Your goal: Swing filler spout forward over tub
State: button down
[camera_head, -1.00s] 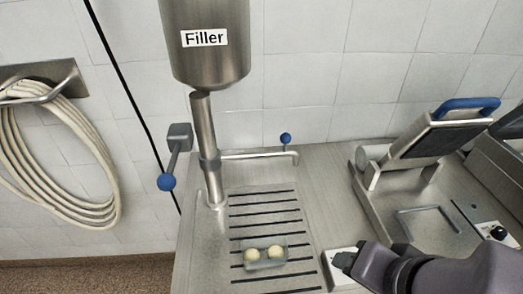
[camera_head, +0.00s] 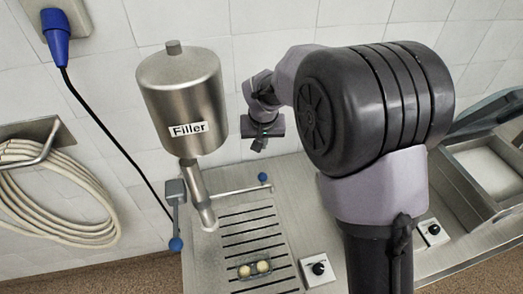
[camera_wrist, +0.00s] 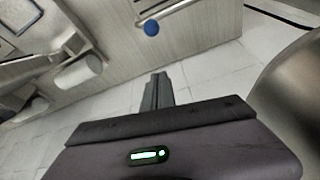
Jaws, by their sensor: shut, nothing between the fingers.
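The steel filler (camera_head: 183,98) stands at the back left of the counter, its label facing me. A thin horizontal spout (camera_head: 232,191) runs right from its column and ends in a blue knob (camera_head: 263,177); the knob also shows in the wrist view (camera_wrist: 151,28). A clear tub (camera_head: 254,269) with two pale round pieces sits on the slotted drain grid (camera_head: 248,232), in front of the spout. My gripper (camera_head: 260,143) is shut and empty, above and behind the blue knob near the wall. Its closed fingers (camera_wrist: 158,88) are apart from the knob.
A side lever with a blue ball (camera_head: 176,244) hangs left of the column. A white box with a black dial (camera_head: 318,269) sits right of the grid. A hose coil (camera_head: 55,200) hangs on the left wall. My arm hides much of the right counter.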

notch_tip(320, 180, down, 10)
jog(key=shift+s, duration=0.3)
dwell(0.4)
jog(key=shift+f, duration=0.1)
